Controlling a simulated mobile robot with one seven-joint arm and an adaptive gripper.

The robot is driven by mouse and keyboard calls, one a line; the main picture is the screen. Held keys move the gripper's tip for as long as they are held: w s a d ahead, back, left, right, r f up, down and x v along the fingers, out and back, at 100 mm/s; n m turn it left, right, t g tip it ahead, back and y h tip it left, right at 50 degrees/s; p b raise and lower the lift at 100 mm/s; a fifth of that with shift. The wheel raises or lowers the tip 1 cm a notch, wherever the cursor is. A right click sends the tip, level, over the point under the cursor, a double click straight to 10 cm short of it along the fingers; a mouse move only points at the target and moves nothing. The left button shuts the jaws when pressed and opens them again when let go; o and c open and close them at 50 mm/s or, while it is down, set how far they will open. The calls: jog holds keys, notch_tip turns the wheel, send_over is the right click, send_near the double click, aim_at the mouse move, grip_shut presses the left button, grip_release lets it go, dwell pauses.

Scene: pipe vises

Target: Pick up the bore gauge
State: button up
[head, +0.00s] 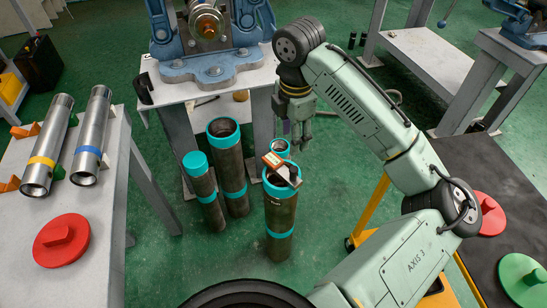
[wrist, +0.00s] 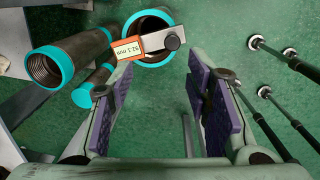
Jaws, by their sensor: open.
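The bore gauge (head: 273,161) is a small orange-framed box with a white display and a grey metal arm. It rests across the open top of an upright dark pipe (head: 280,215) with teal bands. In the wrist view the gauge (wrist: 128,48) shows a reading of about 92.1 mm, and its arm ends in a dark round knob. My gripper (head: 297,133) hangs beyond and above the gauge in the head view. In the wrist view my gripper (wrist: 160,75) is open and empty, its purple-padded fingers apart, with the gauge ahead of the fingertips.
Several other teal-banded pipes (head: 228,165) stand close by on the green floor. A blue vise (head: 210,60) on a grey stand is behind. Left, a table (head: 95,215) holds two metal tubes and a red cap (head: 62,240). A black-topped cart (head: 480,165) stands right.

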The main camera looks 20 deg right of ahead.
send_over(293, 169)
jog(key=shift+g, duration=0.4)
notch_tip(293, 169, down, 6)
jog(key=shift+s+a+f, duration=0.1)
jog(key=shift+s+f, duration=0.05)
jog(key=shift+w+f+p, duration=0.2)
jog(key=shift+f+p, duration=0.25)
jog(key=shift+f, duration=2.5)
jog(key=shift+c, duration=0.4)
grip_shut()
